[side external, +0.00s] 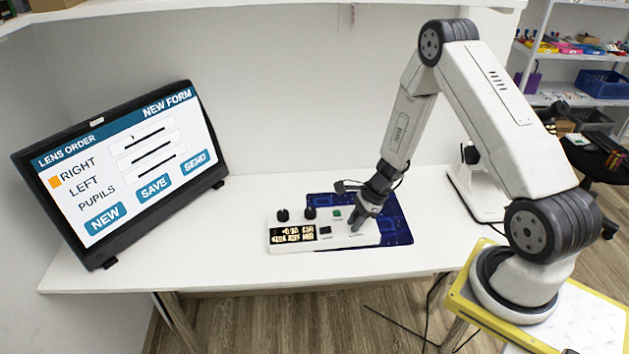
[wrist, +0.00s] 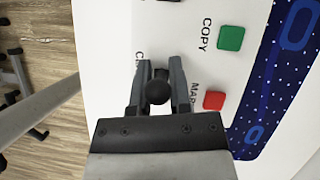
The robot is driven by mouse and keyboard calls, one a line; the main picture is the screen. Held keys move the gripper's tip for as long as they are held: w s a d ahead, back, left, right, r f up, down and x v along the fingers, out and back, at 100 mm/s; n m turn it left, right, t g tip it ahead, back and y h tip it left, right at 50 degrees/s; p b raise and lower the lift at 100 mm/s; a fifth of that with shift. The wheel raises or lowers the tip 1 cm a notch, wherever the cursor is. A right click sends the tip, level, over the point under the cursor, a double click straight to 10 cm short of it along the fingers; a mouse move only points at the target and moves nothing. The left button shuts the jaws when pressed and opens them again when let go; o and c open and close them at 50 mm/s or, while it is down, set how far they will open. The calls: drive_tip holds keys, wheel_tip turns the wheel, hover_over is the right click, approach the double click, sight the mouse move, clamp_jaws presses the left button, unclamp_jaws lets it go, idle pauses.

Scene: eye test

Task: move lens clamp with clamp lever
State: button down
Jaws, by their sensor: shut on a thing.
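The clamp lever (wrist: 157,92) ends in a round black knob and stands between my gripper's fingers in the wrist view. My gripper (wrist: 159,66) is shut on it, one finger on each side. A partly covered label starting with "C" is beside it. In the side view my gripper (side external: 358,222) reaches down to the right part of the white device panel (side external: 293,224); the lever is hidden there by the fingers. The lens clamp itself cannot be made out in either view.
The panel has a green COPY button (wrist: 230,38), a red button (wrist: 214,100), two black knobs and a lit display (side external: 292,235). It lies partly over a blue mat (side external: 397,228). A monitor (side external: 125,165) showing a lens order form stands left. White table is clear between them.

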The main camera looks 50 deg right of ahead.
drive_tip(key=shift+s+d+f+t+y, duration=0.1)
drive_tip(key=shift+s+d+t+y, duration=0.1)
drive_tip(key=shift+t+y, duration=0.55)
drive_tip(key=shift+s+d+f+t+y, duration=0.1)
drive_tip(key=shift+s+d+t+y, duration=0.15)
drive_tip(key=shift+t+y, duration=0.5)
drive_tip(key=shift+s+d+t+y, duration=0.15)
drive_tip(key=shift+s+t+y, duration=0.05)
drive_tip(key=shift+t+y, duration=0.55)
drive_tip(key=c, duration=0.6)
unclamp_jaws()
drive_tip(key=shift+d, duration=0.1)
drive_tip(key=v, duration=0.7)
drive_tip(key=shift+d+r, duration=0.2)
drive_tip(key=shift+d, duration=0.1)
drive_tip(key=shift+s+a, duration=0.1)
drive_tip(key=shift+s, duration=0.05)
